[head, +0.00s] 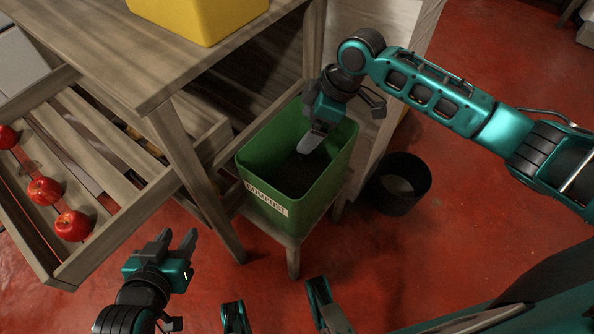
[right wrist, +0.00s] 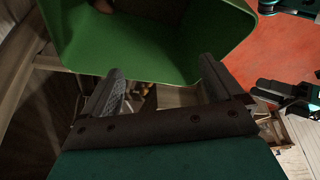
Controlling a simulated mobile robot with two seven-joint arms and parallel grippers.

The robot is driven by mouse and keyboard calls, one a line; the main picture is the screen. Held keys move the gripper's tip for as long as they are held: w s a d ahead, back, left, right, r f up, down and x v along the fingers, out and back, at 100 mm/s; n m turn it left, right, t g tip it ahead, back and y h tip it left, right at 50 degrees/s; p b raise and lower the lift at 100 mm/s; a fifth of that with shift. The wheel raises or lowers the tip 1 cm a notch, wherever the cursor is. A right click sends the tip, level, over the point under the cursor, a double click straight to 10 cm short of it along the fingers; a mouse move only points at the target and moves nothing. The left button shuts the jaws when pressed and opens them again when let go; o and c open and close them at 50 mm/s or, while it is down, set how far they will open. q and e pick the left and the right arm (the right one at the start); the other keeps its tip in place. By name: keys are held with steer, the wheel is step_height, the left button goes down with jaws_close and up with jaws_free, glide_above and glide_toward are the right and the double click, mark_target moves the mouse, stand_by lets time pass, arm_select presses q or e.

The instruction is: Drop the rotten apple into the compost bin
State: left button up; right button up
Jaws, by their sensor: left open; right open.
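The green compost bin (head: 268,203), with a "COMPOST" label on its front, stands upright on a low wooden stand. My right gripper (head: 312,140) is over the bin's opening, pointing down into it. In the right wrist view its two fingers (right wrist: 160,72) are apart with nothing between them, near the green bin wall (right wrist: 150,55). A small brownish patch (right wrist: 103,5) shows inside the bin at the top edge of that view; I cannot tell whether it is the rotten apple. My left gripper (head: 177,240) is open and empty, left of the bin.
Three red apples (head: 73,225) lie in a slatted wooden crate (head: 60,270) at the left. A wooden table (head: 130,60) with a yellow container (head: 200,20) stands behind. A black bucket (head: 405,190) is on the red floor right of the bin.

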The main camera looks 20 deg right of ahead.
arm_select(q)
step_height(320, 180, up, 4)
steer(key=p, duration=0.3)
steer(key=shift+f, duration=0.2)
arm_select(e)
steer(key=v, duration=1.3)
steer(key=shift+f, duration=0.1)
steer(key=s+a+f+m+t+y+p, duration=0.2)
steer(key=a+f+m+t+p, duration=0.3)
steer(key=a+f, duration=0.2)
arm_select(q)
steer(key=shift+y, duration=0.5)
steer(key=a+r+p, duration=0.1)
steer(key=s+a+r+p, duration=0.1)
steer(key=r, duration=0.1)
steer(key=a+r+p, duration=0.1)
steer(key=p, duration=0.1)
steer(key=shift+s+r, duration=0.2)
steer(key=shift+s, duration=0.05)
arm_select(e)
steer(key=s+d+f+m+t+h, duration=0.1)
steer(key=s+d+m+t+h, duration=0.1)
steer(key=s, duration=0.4)
steer(key=s+d+f+m+t+h, duration=0.2)
steer(key=s+d+m, duration=0.1)
steer(key=s, duration=0.3)
steer(key=shift+s+d+f+m, duration=0.2)
steer(key=shift+d+m, duration=0.1)
steer(key=shift+m, duration=0.2)
